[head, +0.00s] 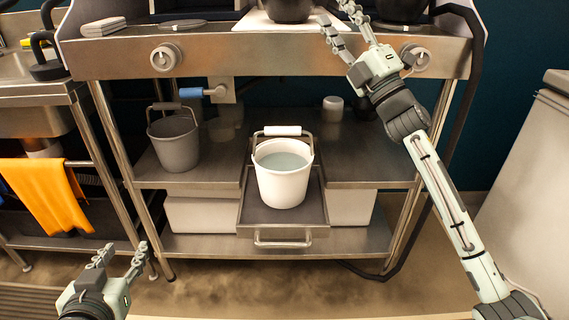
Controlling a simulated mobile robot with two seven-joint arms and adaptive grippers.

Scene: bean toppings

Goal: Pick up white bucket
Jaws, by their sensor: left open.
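The white bucket (283,187) stands upright on a pulled-out drawer tray (249,211) in the middle of the lower shelf. It holds pale liquid, and its handle with a white grip (283,131) stands up over the rim. My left gripper (121,252) is open and empty at the lower left, well apart from the bucket. My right gripper (338,18) is raised at the top, in front of the counter's edge. Its fingers are spread apart with nothing seen between them, and the tips are close to the top of the picture.
A grey bucket (174,144) stands on the shelf to the left. The steel counter (235,56) with knobs overhangs the shelf. The drawer's handle (283,238) sticks out in front. An orange towel (45,197) hangs at the left. The floor (230,287) in front is clear.

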